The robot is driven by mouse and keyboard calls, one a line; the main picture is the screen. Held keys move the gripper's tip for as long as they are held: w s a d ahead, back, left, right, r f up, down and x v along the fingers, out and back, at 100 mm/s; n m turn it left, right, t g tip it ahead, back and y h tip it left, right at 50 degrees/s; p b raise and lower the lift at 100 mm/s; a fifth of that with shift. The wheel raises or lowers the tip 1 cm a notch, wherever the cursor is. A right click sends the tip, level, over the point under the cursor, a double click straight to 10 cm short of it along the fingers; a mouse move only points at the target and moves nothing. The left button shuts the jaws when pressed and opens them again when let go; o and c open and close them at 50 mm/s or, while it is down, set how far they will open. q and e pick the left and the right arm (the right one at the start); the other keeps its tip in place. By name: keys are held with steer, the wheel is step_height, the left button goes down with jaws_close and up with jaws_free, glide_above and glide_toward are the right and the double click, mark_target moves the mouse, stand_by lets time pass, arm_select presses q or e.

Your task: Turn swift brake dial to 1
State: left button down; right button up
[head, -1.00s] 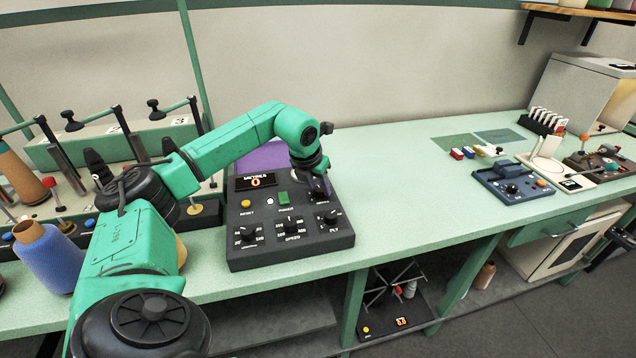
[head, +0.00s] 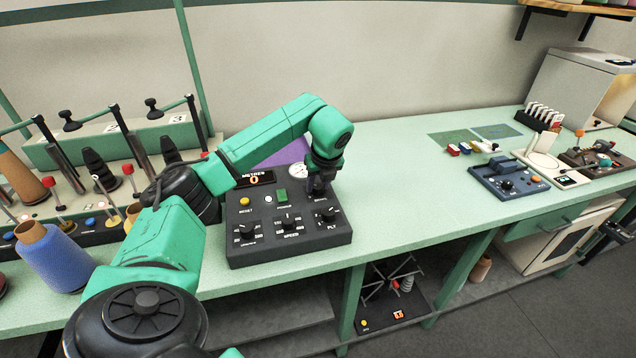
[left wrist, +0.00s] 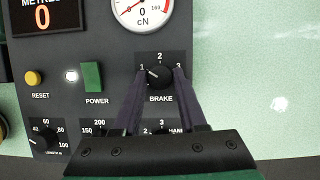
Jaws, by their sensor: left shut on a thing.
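The brake dial is a small black knob (left wrist: 159,75) marked 1, 2 and 3 on the dark control panel (head: 240,215). In the left wrist view its pale mark appears to point left, toward the 1. My left gripper (head: 319,190) is over the upper right of the panel. In the left wrist view its two dark fingers (left wrist: 160,82) are shut on the knob from either side. In the head view the gripper hides the brake dial. My right gripper is not in view.
Close by on the panel are the green power switch (left wrist: 92,76), the yellow reset button (left wrist: 33,77) and the round gauge (left wrist: 141,12). Speed (head: 288,222) and ply (head: 326,214) knobs sit nearer the front. The bench right of the panel (head: 400,180) is clear.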

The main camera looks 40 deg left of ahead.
arm_select(q)
steer(key=shift+w+r+n, duration=0.15)
steer(key=shift+n, duration=0.25)
steer(key=shift+c, duration=2.3)
jaws_free()
steer(key=b+v, duration=0.1)
steer(key=v, duration=0.7)
step_height(320, 180, up, 6)
steer(key=p, duration=0.3)
glide_above(323, 200)
steer(key=s+d, duration=0.1)
steer(key=d, duration=0.1)
steer(key=shift+s+d, duration=0.15)
steer(key=shift+s, duration=0.05)
